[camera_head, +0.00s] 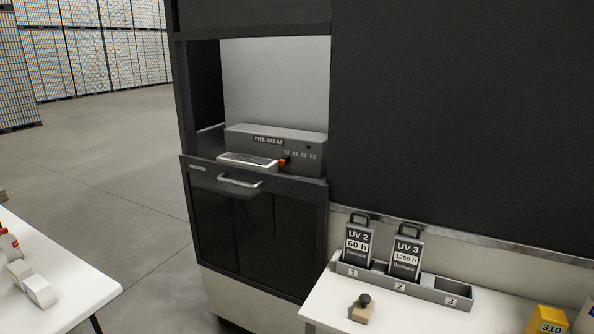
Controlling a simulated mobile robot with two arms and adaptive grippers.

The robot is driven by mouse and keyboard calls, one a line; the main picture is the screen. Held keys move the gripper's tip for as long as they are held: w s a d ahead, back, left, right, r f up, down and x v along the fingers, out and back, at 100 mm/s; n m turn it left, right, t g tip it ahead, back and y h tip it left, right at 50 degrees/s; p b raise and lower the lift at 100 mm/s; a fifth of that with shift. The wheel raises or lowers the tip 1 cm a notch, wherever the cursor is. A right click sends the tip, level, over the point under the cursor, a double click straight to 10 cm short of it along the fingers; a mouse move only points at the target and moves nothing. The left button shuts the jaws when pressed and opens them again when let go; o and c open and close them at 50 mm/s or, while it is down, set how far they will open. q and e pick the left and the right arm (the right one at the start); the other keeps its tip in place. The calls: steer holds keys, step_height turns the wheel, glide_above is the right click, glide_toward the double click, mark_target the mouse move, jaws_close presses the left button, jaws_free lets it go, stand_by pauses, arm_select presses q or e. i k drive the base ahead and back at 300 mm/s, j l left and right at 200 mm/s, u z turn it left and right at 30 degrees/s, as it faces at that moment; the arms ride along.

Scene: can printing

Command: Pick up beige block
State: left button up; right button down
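A small beige block (361,313) with a dark round knob on top sits upright on the white table (394,322) at the lower right, in front of a grey rack. Nothing touches it. Neither of my grippers shows in the head view.
A grey three-slot rack (460,294) holds cartridges UV 2 (357,246) and UV 3 (406,255) in slots 1 and 2; slot 3 looks empty. A yellow box (546,321) is at right. A dark cabinet (252,232) holds a PRE-TREAT unit (275,147). Another white table (75,287) is left.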

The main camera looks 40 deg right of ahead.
mark_target(362, 313)
steer(key=k+j+z, duration=0.15)
steer(key=z, duration=1.45)
